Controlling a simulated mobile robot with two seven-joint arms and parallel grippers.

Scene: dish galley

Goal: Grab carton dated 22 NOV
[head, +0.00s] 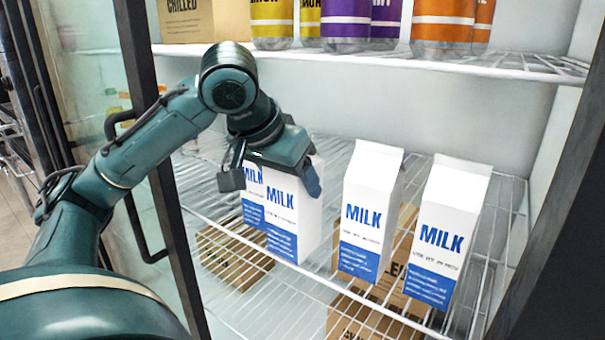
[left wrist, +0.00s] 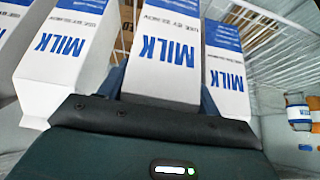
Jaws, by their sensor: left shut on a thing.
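Several white and blue milk cartons stand on a wire shelf in the head view. My left gripper (head: 278,178) is shut on the top part of one carton (head: 292,215), second from the left, with a finger on each side. In the left wrist view the held carton (left wrist: 165,50) is in the middle, between the fingers. Another carton (head: 252,190) stands close on its left, partly hidden. Two more cartons, a middle one (head: 366,212) and a right one (head: 446,232), stand to its right. The small date lines are too blurred to read. My right gripper is not in view.
The wire shelf (head: 490,255) holds the cartons, with cardboard boxes (head: 232,255) below it. An upper shelf (head: 400,62) with colored bottles (head: 445,22) is close above my arm. The fridge's dark door frame (head: 150,110) is on the left.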

